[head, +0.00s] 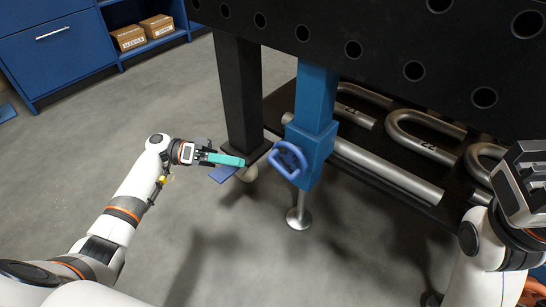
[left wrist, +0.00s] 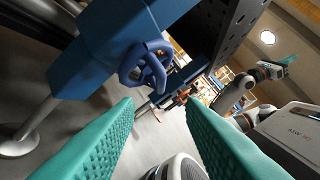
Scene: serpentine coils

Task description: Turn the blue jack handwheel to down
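The blue handwheel (head: 289,160) sits on the side of the blue jack leg (head: 313,120) under the black table. My left gripper (head: 228,159) is to the left of the handwheel, apart from it, with its teal fingers pointing towards it. In the left wrist view the two teal fingers are spread with nothing between them. The handwheel (left wrist: 146,66) shows beyond them, slightly left of centre and clear of both fingertips. My right gripper (head: 520,180) is at the right edge of the head view, far from the handwheel; its finger opening is unclear.
The perforated black table top (head: 385,50) overhangs the jack. A black leg (head: 239,95) stands behind my left gripper. Bent metal pipes (head: 420,140) lie on a low shelf to the right. A blue cabinet (head: 55,50) is at the back left. The grey floor at left is open.

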